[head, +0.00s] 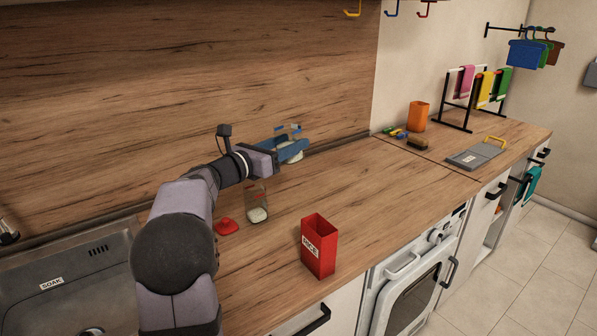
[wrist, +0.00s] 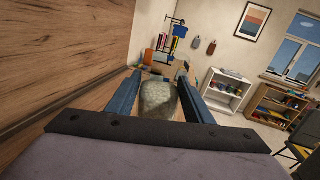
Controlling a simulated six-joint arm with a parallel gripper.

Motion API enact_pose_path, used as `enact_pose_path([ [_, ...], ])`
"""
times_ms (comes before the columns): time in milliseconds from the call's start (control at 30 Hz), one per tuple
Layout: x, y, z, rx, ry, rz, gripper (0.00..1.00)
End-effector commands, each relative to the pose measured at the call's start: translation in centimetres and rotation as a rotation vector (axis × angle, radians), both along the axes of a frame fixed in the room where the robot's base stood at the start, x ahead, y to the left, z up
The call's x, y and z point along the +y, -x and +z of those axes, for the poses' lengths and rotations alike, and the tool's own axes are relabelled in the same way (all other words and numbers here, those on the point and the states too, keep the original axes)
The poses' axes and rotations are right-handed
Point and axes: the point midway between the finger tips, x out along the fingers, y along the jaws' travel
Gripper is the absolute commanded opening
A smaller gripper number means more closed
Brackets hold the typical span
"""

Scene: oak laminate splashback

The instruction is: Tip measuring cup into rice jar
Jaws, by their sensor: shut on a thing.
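My gripper (head: 290,148) is shut on a clear measuring cup (head: 293,157) with pale contents, held above the counter near the splashback. In the wrist view the cup (wrist: 158,98) sits between the two blue fingers; its tilt is hard to tell. A clear glass jar (head: 257,208) stands open on the counter, below and left of my gripper, with some white contents at its bottom. A red lid (head: 227,227) lies beside it. A red open-topped box (head: 319,247) labelled RICE stands nearer the front edge. My gripper is apart from the jar and the box.
The wooden splashback (head: 190,80) rises close behind my gripper. A sink (head: 70,285) is at left. The counter right of the red box is clear.

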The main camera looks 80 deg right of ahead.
Motion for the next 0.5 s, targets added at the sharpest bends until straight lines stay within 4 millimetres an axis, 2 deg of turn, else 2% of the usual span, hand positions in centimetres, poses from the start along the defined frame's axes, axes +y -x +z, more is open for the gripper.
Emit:
enact_pose_path([
  [100,-1.8,-3.0,-0.5,0.012,-0.008,0.128,0.21],
  [233,-2.9,-5.4,-1.4,0.023,-0.014,0.229,0.21],
  [333,-3.3,-6.4,-2.0,0.029,-0.016,0.267,0.21],
  [500,-3.4,-6.8,-2.3,0.043,-0.021,0.285,0.21],
])
